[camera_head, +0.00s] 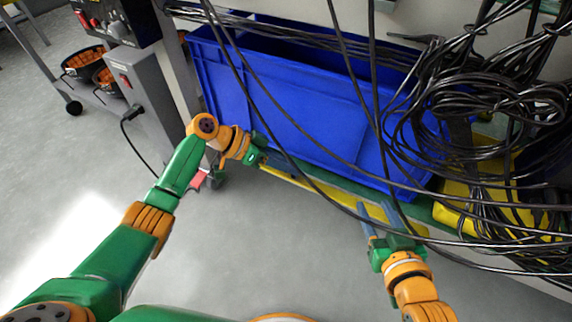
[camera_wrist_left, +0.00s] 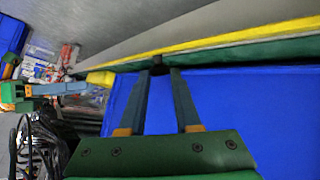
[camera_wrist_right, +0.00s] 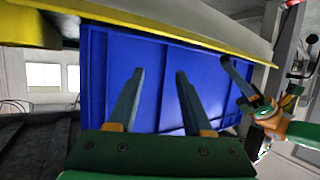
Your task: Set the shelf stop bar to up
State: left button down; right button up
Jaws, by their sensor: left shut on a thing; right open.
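The shelf stop bar appears to be the long yellow bar (camera_head: 325,196) running along the front of the green shelf edge, low before the blue crate (camera_head: 300,105). The yellow bar also crosses the left wrist view (camera_wrist_left: 210,40) and the right wrist view (camera_wrist_right: 170,30). My left gripper (camera_head: 264,147) is at the bar's left part, its fingertips (camera_wrist_left: 166,70) closed at a small dark piece on the green edge; the grip itself is partly hidden. My right gripper (camera_head: 378,211) is open and empty, its fingers (camera_wrist_right: 159,72) apart in front of the crate.
Black cables (camera_head: 450,110) hang in a tangle at the right and cross the crate's front. A grey box (camera_head: 140,90) with a cord stands at the left. Black baskets (camera_head: 84,65) of orange items are further left. The floor (camera_head: 290,240) in front is clear.

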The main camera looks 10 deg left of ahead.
pick_arm(q)
jog(key=shift+w+r, duration=0.1)
jog(key=shift+w, duration=0.15)
jog(key=shift+w+d+n+g+y+b, duration=0.1)
jog(key=shift+w+n+g+y+b, duration=0.3)
jog(key=shift+g, duration=0.3)
jog(key=shift+s, duration=0.1)
pick_arm(e)
notch_tip(320, 180, up, 7)
jog(key=w+a+t+y, duration=0.1)
jog(key=t, duration=0.3)
jog(key=shift+w, duration=0.3)
jog(key=shift+a, duration=0.1)
pick_arm(q)
jog(key=c, duration=0.6)
grip_release()
jog(key=shift+c, duration=0.2)
jog(key=shift+r, duration=0.1)
pick_arm(e)
jog(key=shift+f, duration=0.1)
